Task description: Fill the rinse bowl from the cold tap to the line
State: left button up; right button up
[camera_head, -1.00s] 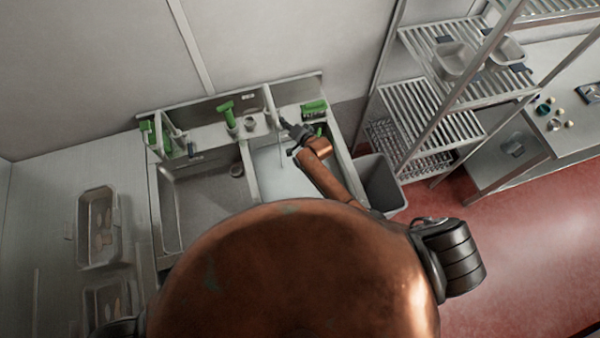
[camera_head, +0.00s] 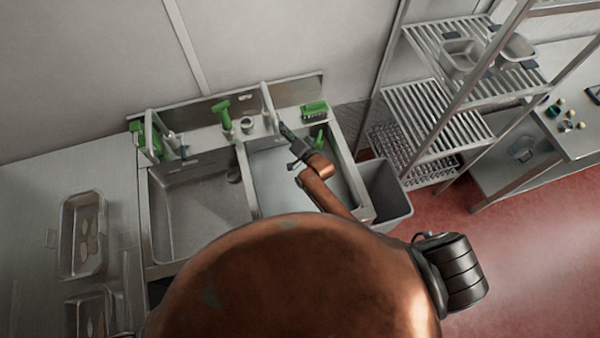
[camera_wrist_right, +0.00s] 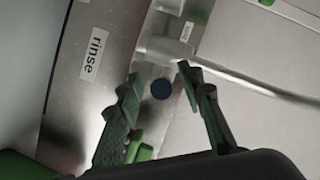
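The sink has two bowls; the right one, the rinse bowl (camera_head: 262,178), lies below my right gripper and arm. A "rinse" label shows in the right wrist view (camera_wrist_right: 94,54). A pale tap (camera_head: 268,102) stands behind this bowl, and its spout shows in the wrist view (camera_wrist_right: 225,68). A round dark blue knob (camera_wrist_right: 161,88), which looks like the cold control, sits between the fingertips of my right gripper (camera_head: 284,127). These fingers are open, with gaps on both sides of the knob. I cannot make out a fill line or water level. My left gripper is out of view.
The left bowl (camera_head: 200,215) looks empty. A green spray handle (camera_head: 222,112) and a green brush (camera_head: 314,109) are on the back ledge. A grey bin (camera_head: 388,190) and a wire rack (camera_head: 435,110) stand at the right. Metal trays (camera_head: 82,235) are at the left.

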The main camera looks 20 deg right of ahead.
jog(key=shift+d, duration=0.1)
jog(key=shift+s+r+p, duration=0.15)
jog(key=shift+s+p, duration=0.2)
jog(key=shift+p, duration=0.05)
jog(key=p+v, duration=0.4)
jog(key=v, duration=0.2)
jog(key=shift+s+d, duration=0.1)
dwell(0.5)
